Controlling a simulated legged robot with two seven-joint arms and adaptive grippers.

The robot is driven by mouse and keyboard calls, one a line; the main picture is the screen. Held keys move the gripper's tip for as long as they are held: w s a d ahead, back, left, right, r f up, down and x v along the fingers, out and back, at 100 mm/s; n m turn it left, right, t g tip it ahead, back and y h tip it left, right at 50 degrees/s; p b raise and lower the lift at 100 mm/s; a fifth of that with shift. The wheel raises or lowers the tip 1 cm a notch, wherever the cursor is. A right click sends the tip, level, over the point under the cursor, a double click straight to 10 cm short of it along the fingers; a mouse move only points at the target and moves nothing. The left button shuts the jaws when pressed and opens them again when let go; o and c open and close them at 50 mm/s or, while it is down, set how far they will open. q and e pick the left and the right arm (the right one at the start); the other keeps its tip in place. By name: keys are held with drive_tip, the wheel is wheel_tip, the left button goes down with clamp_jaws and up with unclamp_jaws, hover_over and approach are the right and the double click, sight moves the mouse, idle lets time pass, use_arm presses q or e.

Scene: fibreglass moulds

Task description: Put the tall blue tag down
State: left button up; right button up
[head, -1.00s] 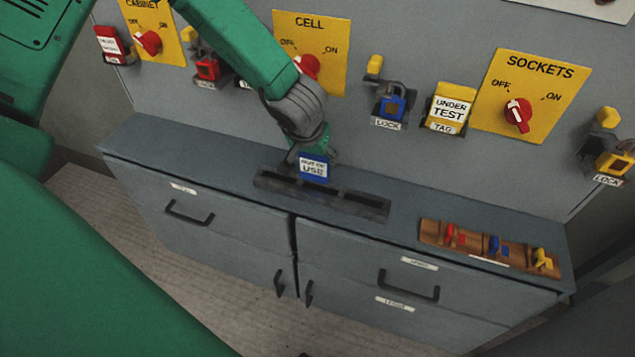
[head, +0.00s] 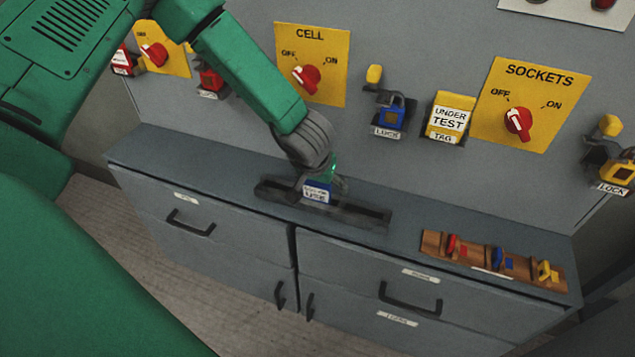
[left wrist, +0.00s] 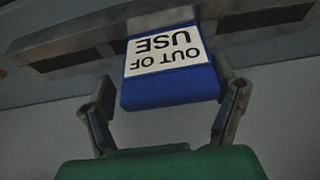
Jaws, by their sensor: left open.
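The tall blue tag (head: 317,192), with a white "OUT OF USE" label, stands in the dark slotted rack (head: 365,218) on the cabinet top. In the left wrist view the tag (left wrist: 170,84) shows upside down, its lower end at a slot of the rack (left wrist: 75,45). How deep it sits is hidden. My left gripper (head: 318,180) is open around the tag. In the left wrist view its fingers (left wrist: 165,98) are spread on both sides, with a gap visible at least on the left. My right gripper is not in view.
Behind stands a grey panel with the CELL switch (head: 306,78), SOCKETS switch (head: 518,120), a blue padlock (head: 391,117) and a yellow "UNDER TEST" tag (head: 449,118). A wooden tray (head: 432,243) with small coloured items lies at the right of the cabinet top.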

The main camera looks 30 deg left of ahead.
use_arm(q)
drive_tip(key=r, duration=0.2)
drive_tip(key=s+d+r, duration=0.1)
drive_tip(key=shift+d+r+p, duration=0.1)
drive_tip(key=shift+p, duration=0.3)
drive_tip(key=a+p+v, duration=0.1)
drive_tip(key=p+v, duration=0.1)
drive_tip(key=v, duration=0.7)
drive_tip(key=s+d+f+m+g, duration=0.1)
drive_tip(key=s+f+g, duration=0.1)
drive_tip(key=s+f, duration=0.7)
drive_tip(key=s+d+f+m+g+h, duration=0.1)
drive_tip(key=s+f+m, duration=0.1)
drive_tip(key=s+f, duration=0.7)
drive_tip(key=s, duration=0.7)
drive_tip(key=shift+s+g, duration=0.2)
drive_tip(key=shift+g, duration=0.2)
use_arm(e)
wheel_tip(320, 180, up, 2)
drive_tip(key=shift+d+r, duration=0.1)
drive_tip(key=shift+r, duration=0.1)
use_arm(q)
drive_tip(key=shift+d, duration=0.35)
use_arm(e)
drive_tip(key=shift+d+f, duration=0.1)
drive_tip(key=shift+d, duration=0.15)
